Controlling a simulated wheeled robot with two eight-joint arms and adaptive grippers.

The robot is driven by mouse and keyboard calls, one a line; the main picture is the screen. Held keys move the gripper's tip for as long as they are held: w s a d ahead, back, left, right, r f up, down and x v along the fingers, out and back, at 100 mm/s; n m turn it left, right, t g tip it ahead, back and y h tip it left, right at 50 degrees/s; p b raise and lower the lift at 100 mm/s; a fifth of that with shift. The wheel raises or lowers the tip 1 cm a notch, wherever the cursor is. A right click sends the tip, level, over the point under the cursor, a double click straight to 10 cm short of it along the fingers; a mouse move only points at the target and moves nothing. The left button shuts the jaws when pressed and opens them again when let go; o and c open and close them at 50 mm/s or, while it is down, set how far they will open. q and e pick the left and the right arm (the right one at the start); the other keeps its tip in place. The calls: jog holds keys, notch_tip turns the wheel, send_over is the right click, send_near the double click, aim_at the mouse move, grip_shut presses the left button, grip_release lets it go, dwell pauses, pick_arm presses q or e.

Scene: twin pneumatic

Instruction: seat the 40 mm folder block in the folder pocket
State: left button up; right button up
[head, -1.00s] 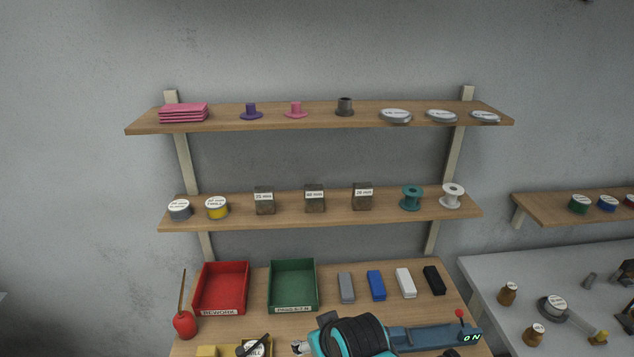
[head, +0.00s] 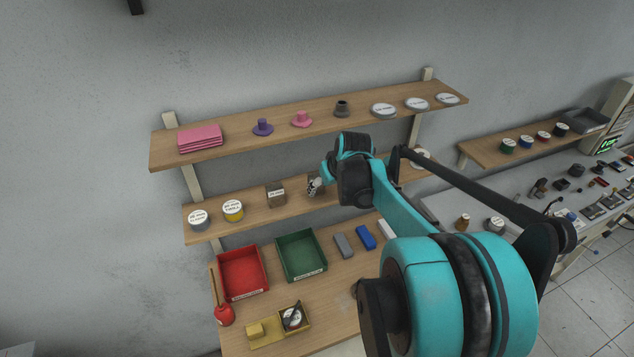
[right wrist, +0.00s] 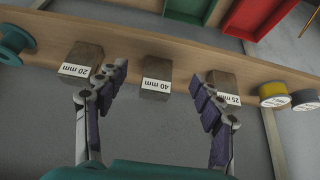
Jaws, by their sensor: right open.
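The 40 mm block (right wrist: 157,78) is a dark brown block with a white label, standing on the middle shelf. In the right wrist view it sits centred between the spread fingers of my right gripper (right wrist: 159,73). The gripper is open and empty, and I see no finger touching the block. In the head view my right gripper (head: 316,185) is at the middle shelf and largely hides that block. My left gripper is in neither view. I cannot make out the folder pocket.
The 25 mm block (right wrist: 224,88) and the 20 mm block (right wrist: 82,62) flank the 40 mm block closely, near the fingers. The upper shelf (head: 360,112) overhangs. Below are a red bin (head: 262,262) and a green bin (head: 281,267).

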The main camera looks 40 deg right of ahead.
aim_at(317, 175)
jog(key=w, duration=0.2)
jog(key=w+d, duration=0.1)
jog(key=w, duration=0.1)
jog(key=shift+w+d+r, duration=0.1)
jog(key=shift+w+d, duration=0.1)
jog(key=shift+w, duration=0.35)
jog(key=shift+w+d, duration=0.15)
jog(key=shift+w, duration=0.35)
jog(key=x, duration=0.2)
jog(key=shift+w+f, duration=0.25)
jog(key=shift+w, duration=0.05)
jog(key=shift+w+d+f, duration=0.1)
jog(key=shift+w+f, duration=0.05)
jog(key=shift+f, duration=0.15)
jog(key=shift+c, duration=0.3)
jog(key=c, duration=1.4)
